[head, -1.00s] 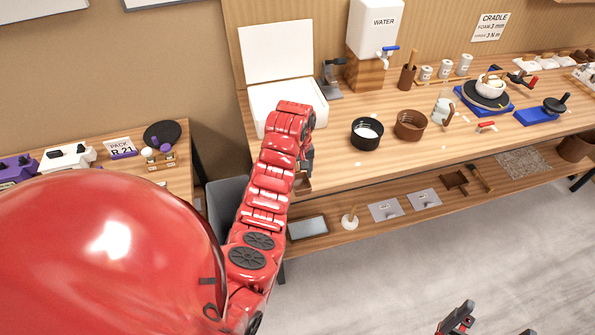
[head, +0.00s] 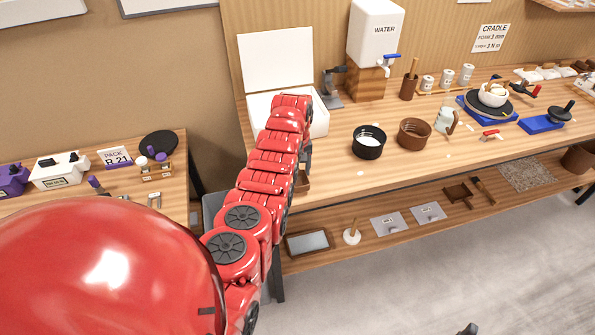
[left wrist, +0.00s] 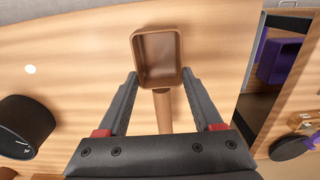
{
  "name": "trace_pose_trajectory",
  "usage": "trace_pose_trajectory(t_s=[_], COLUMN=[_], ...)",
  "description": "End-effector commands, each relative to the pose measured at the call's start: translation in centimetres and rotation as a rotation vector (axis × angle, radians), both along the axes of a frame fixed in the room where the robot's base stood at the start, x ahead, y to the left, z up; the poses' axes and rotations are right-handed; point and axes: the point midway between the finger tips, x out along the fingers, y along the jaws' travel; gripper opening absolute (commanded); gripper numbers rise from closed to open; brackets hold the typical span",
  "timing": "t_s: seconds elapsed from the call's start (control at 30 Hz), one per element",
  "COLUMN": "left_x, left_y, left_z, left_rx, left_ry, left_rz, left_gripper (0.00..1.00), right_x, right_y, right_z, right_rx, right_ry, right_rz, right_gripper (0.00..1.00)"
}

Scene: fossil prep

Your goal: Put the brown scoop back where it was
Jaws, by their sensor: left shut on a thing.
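The brown scoop (left wrist: 158,58) has a square, hollow head and a straight handle. In the left wrist view the handle runs between the fingers of my left gripper (left wrist: 160,80), which is shut on it; the head extends past the fingertips. In the head view my left arm hides most of the gripper (head: 306,158), and a brown part of the scoop (head: 302,182) shows at the bench's front edge. I cannot tell whether the scoop touches the bench. Only a dark tip of my right gripper (head: 468,329) shows at the bottom edge.
A black tub (head: 369,142) with white contents and a brown tub (head: 414,134) stand on the wooden bench (head: 385,179). An open white box (head: 318,119) is behind my left arm. The lower shelf (head: 372,242) holds trays and plates. A side table is at left.

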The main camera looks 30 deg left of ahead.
Motion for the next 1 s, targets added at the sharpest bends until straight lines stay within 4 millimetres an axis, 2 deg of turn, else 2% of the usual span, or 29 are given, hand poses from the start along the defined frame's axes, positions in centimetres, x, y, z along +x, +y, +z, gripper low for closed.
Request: trace_pose_trajectory(t_s=[0.2, 0.57, 0.6, 0.73, 1.0], left_x=[0.0, 0.1, 0.1, 0.1, 0.1], left_y=[0.1, 0.1, 0.1, 0.1, 0.1], left_z=[-1.3, -1.9, -1.7, -1.6, -1.6], left_rx=[0.002, 0.002, 0.002, 0.002, 0.002], left_ry=[-0.003, -0.004, -0.004, -0.004, -0.004], left_rz=[0.001, 0.001, 0.001, 0.001, 0.001], left_gripper=[0.0, 0.0, 0.74, 0.97, 0.97], right_x=[0.0, 0.0, 0.0, 0.0, 0.0], right_y=[0.0, 0.0, 0.0, 0.0, 0.0], right_z=[0.5, -0.1, 0.1, 0.2, 0.2], right_rx=[0.0, 0.0, 0.0, 0.0, 0.0], right_ry=[0.001, 0.001, 0.001, 0.001, 0.001], right_rz=[0.0, 0.0, 0.0, 0.0, 0.0], right_gripper=[0.99, 0.99, 0.99, 0.99, 0.99])
